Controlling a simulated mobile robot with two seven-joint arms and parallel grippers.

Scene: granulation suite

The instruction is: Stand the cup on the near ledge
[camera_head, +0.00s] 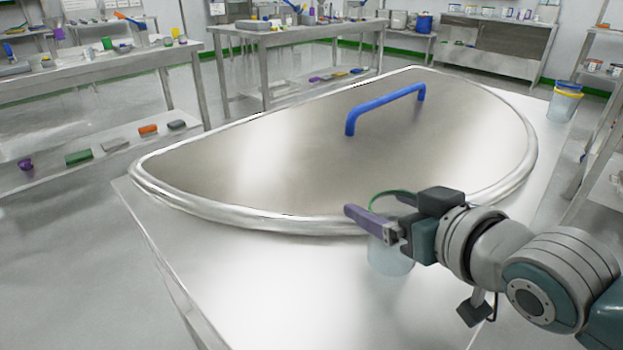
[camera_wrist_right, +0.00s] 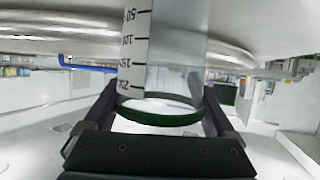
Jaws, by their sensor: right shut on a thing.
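The cup (camera_head: 390,257) is clear, with a green rim, and hangs upright in my right gripper (camera_head: 378,212) at the near right of the big lid. The cup (camera_wrist_right: 176,62) also shows in the right wrist view, with dark scale marks on its wall and its green rim between the two fingers. My right gripper is shut on it near the rim. The near ledge (camera_head: 255,262) is the bare pale strip of tabletop in front of the lid. The cup is over this strip; I cannot tell whether its base touches it. My left gripper is out of view.
A large half-round steel lid (camera_head: 270,165) with a raised rim and a blue handle (camera_head: 385,107) fills most of the table. A clear container with a yellow band (camera_head: 565,98) stands at the far right. Cluttered benches (camera_head: 90,75) stand behind. The ledge left of the cup is clear.

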